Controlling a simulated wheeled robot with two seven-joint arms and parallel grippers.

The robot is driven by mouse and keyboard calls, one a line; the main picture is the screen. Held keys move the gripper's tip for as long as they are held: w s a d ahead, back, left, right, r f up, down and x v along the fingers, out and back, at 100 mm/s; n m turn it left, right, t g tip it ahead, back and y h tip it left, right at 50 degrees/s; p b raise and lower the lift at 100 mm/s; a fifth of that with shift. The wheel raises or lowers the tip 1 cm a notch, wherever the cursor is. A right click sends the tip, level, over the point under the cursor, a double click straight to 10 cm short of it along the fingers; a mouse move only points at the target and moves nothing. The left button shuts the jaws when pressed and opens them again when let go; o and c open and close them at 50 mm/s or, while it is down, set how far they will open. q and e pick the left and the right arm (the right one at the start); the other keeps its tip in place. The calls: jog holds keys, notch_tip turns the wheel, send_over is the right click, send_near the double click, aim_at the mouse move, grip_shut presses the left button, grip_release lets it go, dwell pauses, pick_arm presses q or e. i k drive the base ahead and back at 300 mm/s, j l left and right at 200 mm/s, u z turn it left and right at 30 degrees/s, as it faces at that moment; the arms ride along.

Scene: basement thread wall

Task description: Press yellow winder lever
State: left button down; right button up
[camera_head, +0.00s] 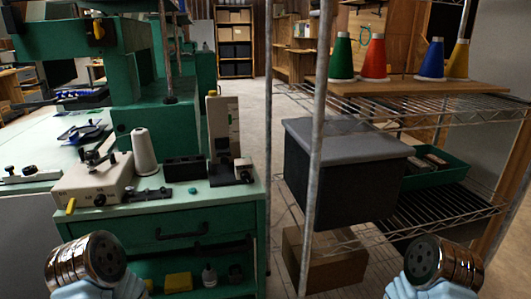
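A cream winder box (95,180) sits at the left end of the green workbench, with a black knob and metal fittings. A short yellow lever (71,206) sticks out at its front left corner, tilted downward. Nothing of mine touches it. Chrome, round-ended parts of my arms show at the bottom left and bottom right. The left one is below the lever, in front of the bench. I see no gripper fingers on either arm.
A white thread cone (145,153) and a black box (185,168) stand beside the winder. An upright device (223,130) stands to the right. A metal rack post (317,130) rises in front of a grey-lidded bin (345,135). Coloured cones (374,58) sit on the rack.

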aim_at(71, 208)
jog(key=i+j+u, duration=0.1)
jog(key=u, duration=1.35)
jog(key=i+l, duration=0.05)
